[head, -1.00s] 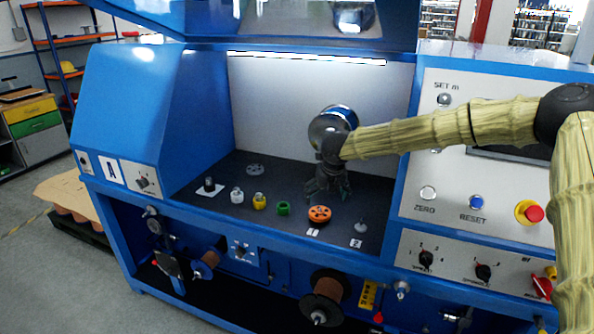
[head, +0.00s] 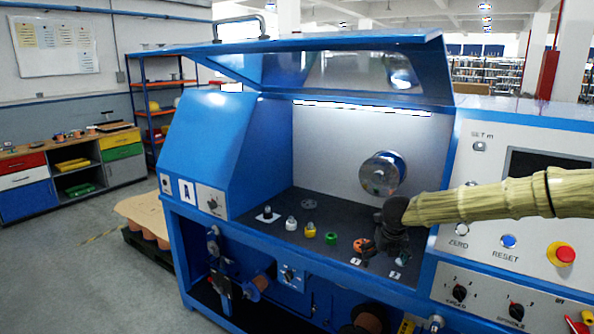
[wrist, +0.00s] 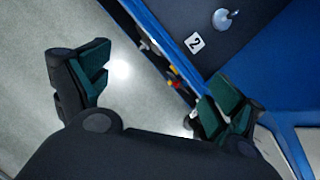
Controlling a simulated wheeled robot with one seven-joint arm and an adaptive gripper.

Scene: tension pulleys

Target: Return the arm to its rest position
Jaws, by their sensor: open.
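My gripper (head: 385,250) is at the front right of the machine's dark work surface in the head view, pointing down and partly covering the orange pulley (head: 361,245). In the wrist view my gripper (wrist: 150,95) has its two dark green fingers wide apart with nothing between them. Below it are the grey floor and the machine's blue front edge. My arm, in a pale ribbed cover, reaches in from the right of the head view, in front of the control panel.
A green pulley (head: 331,238), a yellow one (head: 310,230) and a white one (head: 291,223) stand in a row. A small grey part (wrist: 226,18) stands near the label 2 (wrist: 194,43). The raised clear hood (head: 350,72) overhangs the bay. The control panel (head: 530,225) is at right.

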